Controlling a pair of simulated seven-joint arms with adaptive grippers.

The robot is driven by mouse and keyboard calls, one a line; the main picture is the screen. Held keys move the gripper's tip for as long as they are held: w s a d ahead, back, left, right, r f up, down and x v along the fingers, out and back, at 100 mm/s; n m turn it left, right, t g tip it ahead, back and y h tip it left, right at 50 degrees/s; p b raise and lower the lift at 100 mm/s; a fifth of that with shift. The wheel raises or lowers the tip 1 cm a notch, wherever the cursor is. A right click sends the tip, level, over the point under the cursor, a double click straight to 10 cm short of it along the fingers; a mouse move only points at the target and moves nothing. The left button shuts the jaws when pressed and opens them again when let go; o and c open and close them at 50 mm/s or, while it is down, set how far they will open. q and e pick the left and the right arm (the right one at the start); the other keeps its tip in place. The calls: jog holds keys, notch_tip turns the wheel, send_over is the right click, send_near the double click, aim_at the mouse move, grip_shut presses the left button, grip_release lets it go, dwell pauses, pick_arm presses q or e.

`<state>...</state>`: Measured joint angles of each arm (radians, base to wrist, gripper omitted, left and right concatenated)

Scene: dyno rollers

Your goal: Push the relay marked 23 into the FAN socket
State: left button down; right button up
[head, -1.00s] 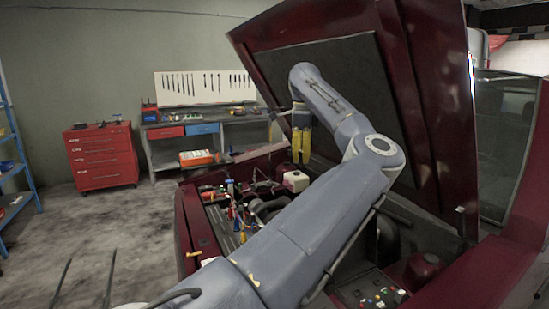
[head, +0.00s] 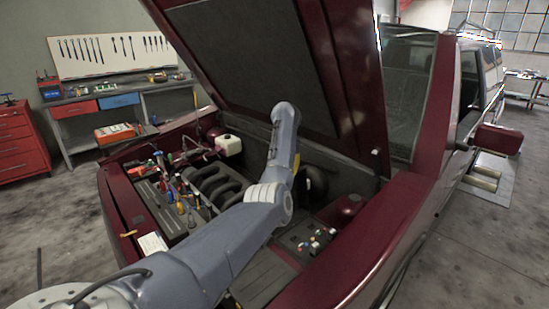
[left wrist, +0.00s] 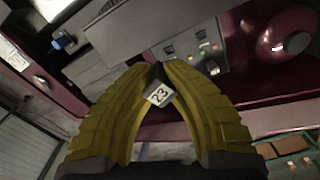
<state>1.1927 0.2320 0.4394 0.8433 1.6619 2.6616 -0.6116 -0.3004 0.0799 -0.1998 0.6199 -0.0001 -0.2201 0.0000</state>
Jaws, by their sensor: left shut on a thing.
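My left gripper (left wrist: 160,95) is shut on the relay marked 23 (left wrist: 158,94), a small dark block with a white label, held between the yellow fingertips. In the head view only a sliver of yellow finger (head: 297,163) shows behind my arm, over the engine bay; the relay is hidden there. A dark panel with several small coloured blocks (head: 313,240) lies at the bay's near right. It also shows in the left wrist view (left wrist: 192,46), beyond the fingertips and apart from the relay. The FAN marking cannot be read. My right gripper is not in view.
The raised maroon hood (head: 270,60) stands over the bay. The maroon fender (head: 365,250) borders the panel. Several tools (head: 180,200) stand at the bay's left, near a white reservoir (head: 228,145). A workbench (head: 125,110) and red cabinet (head: 22,145) stand behind.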

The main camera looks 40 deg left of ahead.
pick_arm(q)
jog(key=shift+s+d+f+m, duration=0.35)
jog(key=shift+d+f+m, duration=0.7)
jog(key=shift+f, duration=2.65)
jog(key=shift+s+d+f+m, duration=0.45)
jog(key=shift+d+f, duration=0.9)
jog(key=shift+f, duration=2.4)
jog(key=shift+s+d+f+m, duration=0.2)
jog(key=shift+d+f+m, duration=0.9)
jog(key=shift+f, duration=2.6)
jog(key=shift+d+f, duration=0.1)
jog(key=shift+f, duration=0.85)
jog(key=c, duration=1.4)
grip_release()
